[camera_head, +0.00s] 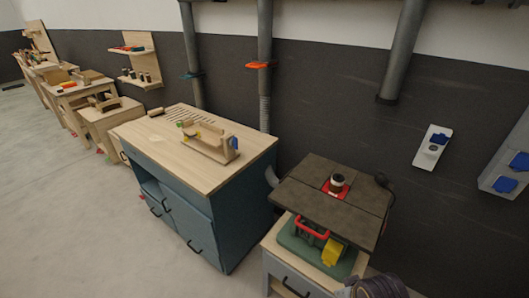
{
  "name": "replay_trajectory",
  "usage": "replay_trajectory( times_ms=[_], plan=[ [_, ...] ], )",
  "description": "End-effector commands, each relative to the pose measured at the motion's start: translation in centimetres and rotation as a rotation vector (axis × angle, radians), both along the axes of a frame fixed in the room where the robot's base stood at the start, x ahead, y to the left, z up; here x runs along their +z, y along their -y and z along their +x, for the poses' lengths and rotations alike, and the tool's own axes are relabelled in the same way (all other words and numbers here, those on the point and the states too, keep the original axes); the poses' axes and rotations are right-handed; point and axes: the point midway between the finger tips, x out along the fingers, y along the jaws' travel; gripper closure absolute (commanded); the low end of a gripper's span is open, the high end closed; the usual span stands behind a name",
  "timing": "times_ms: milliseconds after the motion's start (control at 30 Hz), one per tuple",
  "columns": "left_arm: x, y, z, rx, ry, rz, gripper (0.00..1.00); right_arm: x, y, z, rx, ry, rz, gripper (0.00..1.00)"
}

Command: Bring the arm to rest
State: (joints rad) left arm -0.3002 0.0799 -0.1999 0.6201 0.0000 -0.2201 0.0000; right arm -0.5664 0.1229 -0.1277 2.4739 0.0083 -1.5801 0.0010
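Neither of my grippers shows in the head view. No gripper fingers can be seen, so what they hold, if anything, is hidden.
A blue-grey workbench (128,135) with a wooden top stands in the middle, bearing a wooden jig (208,144). A router table (315,200) on a cabinet stands to its right. Several wooden benches (75,95) line the dark wall at left. The floor (70,220) at left is clear.

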Motion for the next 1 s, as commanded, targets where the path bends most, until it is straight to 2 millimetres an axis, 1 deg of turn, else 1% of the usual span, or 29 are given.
replay_trajectory(
  times_ms=[67, 267, 567, 667, 767, 1000],
  plan=[
    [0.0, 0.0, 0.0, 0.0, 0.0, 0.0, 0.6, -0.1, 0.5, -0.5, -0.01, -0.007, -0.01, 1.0],
    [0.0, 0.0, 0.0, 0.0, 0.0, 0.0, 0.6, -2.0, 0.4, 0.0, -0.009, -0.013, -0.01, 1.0],
    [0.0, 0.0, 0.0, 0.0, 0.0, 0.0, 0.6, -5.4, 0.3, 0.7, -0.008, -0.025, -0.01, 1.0],
    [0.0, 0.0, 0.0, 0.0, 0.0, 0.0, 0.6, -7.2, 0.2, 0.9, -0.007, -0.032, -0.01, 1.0],
    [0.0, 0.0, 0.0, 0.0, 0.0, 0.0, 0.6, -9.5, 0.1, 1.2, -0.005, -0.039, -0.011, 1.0],
    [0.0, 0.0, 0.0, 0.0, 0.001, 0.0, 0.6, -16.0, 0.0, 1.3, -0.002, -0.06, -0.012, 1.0]
  ],
)
